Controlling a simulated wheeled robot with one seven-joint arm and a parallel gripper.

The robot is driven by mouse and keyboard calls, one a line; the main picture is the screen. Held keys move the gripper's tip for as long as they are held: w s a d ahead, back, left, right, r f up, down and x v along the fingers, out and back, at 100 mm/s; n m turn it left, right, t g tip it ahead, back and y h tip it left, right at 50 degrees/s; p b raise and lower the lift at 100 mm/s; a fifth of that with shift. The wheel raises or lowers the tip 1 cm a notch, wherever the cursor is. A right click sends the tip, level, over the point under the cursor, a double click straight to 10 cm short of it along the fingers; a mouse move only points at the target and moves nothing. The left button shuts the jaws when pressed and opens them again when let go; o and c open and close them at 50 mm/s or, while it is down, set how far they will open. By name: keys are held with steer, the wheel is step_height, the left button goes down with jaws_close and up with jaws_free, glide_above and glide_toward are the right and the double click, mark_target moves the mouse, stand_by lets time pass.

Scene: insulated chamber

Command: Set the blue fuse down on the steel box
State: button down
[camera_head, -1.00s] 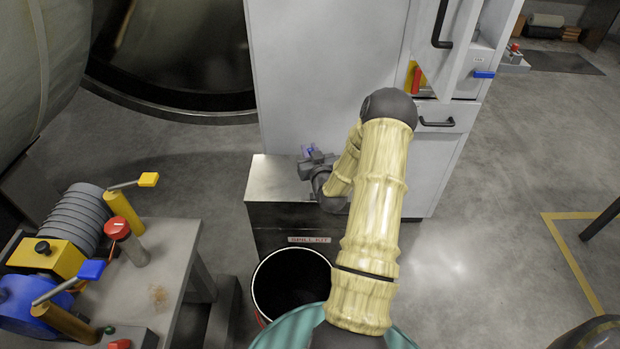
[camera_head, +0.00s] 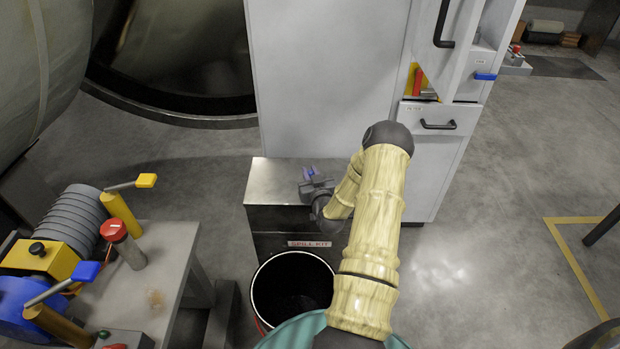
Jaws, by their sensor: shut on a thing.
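The steel box (camera_head: 275,180) stands against the grey cabinet, with a flat bare metal top and a "SPILL KIT" label on its front. My gripper (camera_head: 311,176) is over the right part of the box top, at the end of my tan-sleeved arm. It is shut on the blue fuse (camera_head: 309,172), of which only a small blue-violet part shows beyond the fingers. The rest of the fuse is hidden by the gripper. I cannot tell whether the fuse touches the box top.
An open black bin (camera_head: 291,286) stands in front of the box. A grey bench (camera_head: 163,262) with levers and a red knob is at the left. The tall cabinet (camera_head: 325,75) rises behind the box, with an open compartment at its right. The left part of the box top is clear.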

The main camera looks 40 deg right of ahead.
steer(key=shift+f, duration=0.8)
steer(key=shift+f, duration=0.2)
steer(key=c, duration=1.3)
jaws_free()
steer(key=shift+r, duration=0.1)
